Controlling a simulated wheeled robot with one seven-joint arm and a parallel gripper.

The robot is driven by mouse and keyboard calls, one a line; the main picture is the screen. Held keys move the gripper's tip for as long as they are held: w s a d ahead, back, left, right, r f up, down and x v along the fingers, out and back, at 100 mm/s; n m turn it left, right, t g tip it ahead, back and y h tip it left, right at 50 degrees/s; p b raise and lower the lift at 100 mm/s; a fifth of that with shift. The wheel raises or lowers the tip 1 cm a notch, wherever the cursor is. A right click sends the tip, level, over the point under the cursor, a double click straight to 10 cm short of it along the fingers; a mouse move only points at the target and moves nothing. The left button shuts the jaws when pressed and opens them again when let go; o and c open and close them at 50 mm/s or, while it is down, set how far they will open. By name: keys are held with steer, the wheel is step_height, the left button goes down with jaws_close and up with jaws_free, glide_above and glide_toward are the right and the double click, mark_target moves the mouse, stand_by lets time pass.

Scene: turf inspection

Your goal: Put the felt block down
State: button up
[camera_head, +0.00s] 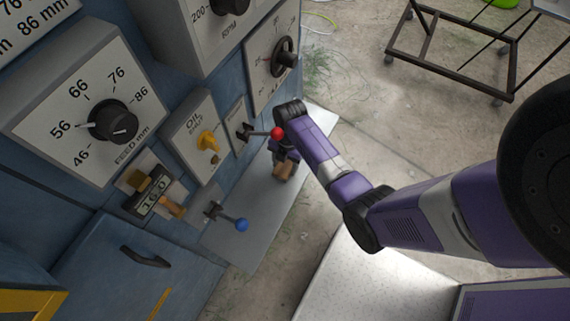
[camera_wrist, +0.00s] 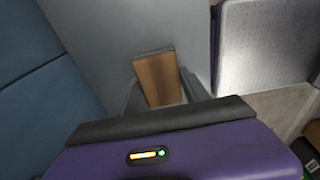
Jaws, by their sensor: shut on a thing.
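The felt block (camera_head: 284,172) is brown with a wood-like face in the head view, at the end of my arm. My gripper (camera_head: 285,158) is shut on it, above or at a grey shelf (camera_head: 262,212) that juts from the blue machine. In the wrist view the block (camera_wrist: 157,80) sits between the two dark fingers of my gripper (camera_wrist: 160,88), with a grey edge along its far end. The grey shelf surface (camera_wrist: 120,30) lies behind it. I cannot tell whether the block touches the shelf. My arm hides part of the shelf.
The blue machine panel carries a red-knobbed lever (camera_head: 277,133) close to my gripper, a blue-knobbed lever (camera_head: 240,225), a yellow oil valve (camera_head: 208,141) and a feed dial (camera_head: 113,122). The near part of the shelf is bare. A metal frame cart (camera_head: 455,50) stands on the concrete floor.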

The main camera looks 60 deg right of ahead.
mark_target(287, 163)
steer(key=shift+f, duration=0.1)
steer(key=o, duration=1.3)
steer(key=r, duration=0.4)
steer(key=d+r, duration=0.1)
steer(key=r, duration=0.3)
steer(key=r+p, duration=0.1)
steer(key=r, duration=0.3)
steer(key=shift+d, duration=0.2)
